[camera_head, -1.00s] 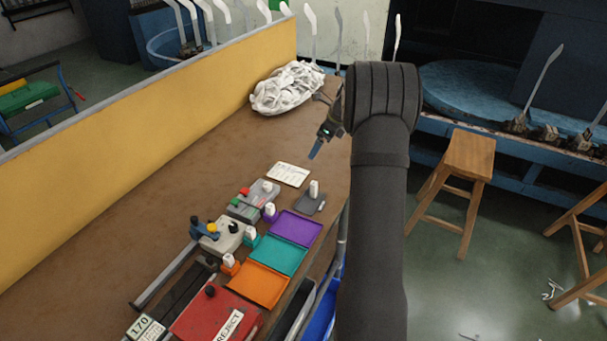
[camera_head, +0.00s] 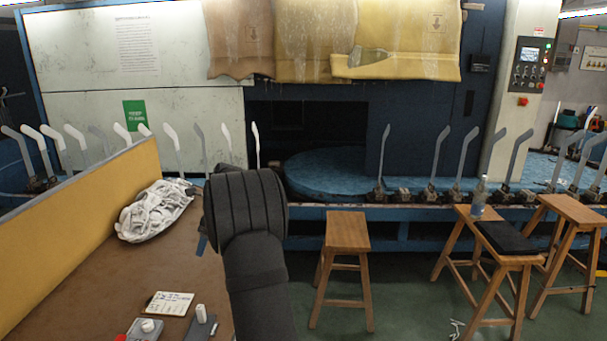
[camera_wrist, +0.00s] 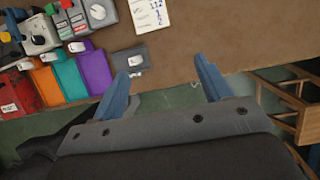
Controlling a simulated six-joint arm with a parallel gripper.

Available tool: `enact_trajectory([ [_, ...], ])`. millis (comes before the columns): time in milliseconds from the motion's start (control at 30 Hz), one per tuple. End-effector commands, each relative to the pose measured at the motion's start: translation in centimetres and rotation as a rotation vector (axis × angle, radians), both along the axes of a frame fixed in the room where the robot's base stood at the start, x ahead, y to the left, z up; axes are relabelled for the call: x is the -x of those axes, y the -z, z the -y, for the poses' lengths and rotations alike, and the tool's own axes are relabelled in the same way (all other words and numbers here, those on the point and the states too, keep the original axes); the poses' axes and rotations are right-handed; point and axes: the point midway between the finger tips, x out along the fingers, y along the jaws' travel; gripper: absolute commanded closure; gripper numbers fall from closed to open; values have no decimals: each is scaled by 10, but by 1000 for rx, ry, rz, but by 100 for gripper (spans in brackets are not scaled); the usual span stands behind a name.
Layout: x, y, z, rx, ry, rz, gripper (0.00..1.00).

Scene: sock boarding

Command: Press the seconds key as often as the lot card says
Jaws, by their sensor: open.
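The white lot card (camera_head: 168,303) lies on the brown table; in the wrist view (camera_wrist: 152,14) it shows dark figures, too small to read surely. Beside it is a grey plate with a white-topped key (camera_head: 201,314), also in the wrist view (camera_wrist: 132,61). A grey box with a white knob (camera_head: 147,326) is left of it; the wrist view shows it too (camera_wrist: 98,12). I cannot tell which control is the seconds key. My gripper (camera_wrist: 165,86) is open and empty, above the table's edge, apart from the plate. In the head view my arm hides most of it.
In the wrist view, purple (camera_wrist: 95,73), teal (camera_wrist: 70,79), orange (camera_wrist: 47,88) and red (camera_wrist: 19,92) trays line the table edge. A white cloth heap (camera_head: 155,210) lies by the yellow partition (camera_head: 90,205). Wooden stools (camera_head: 347,232) stand on the floor right of the table.

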Motion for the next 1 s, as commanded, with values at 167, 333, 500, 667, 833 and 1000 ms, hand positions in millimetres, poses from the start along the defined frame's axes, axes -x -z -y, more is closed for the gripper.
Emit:
enact_trajectory([
  [167, 0, 0, 0, 0, 0, 0, 65],
  [333, 0, 0, 0, 0, 0, 0, 98],
  [500, 0, 0, 0, 0, 0, 0, 100],
  [667, 0, 0, 0, 0, 0, 0, 100],
  [833, 0, 0, 0, 0, 0, 0, 100],
  [1000, 0, 0, 0, 0, 0, 0, 100],
])
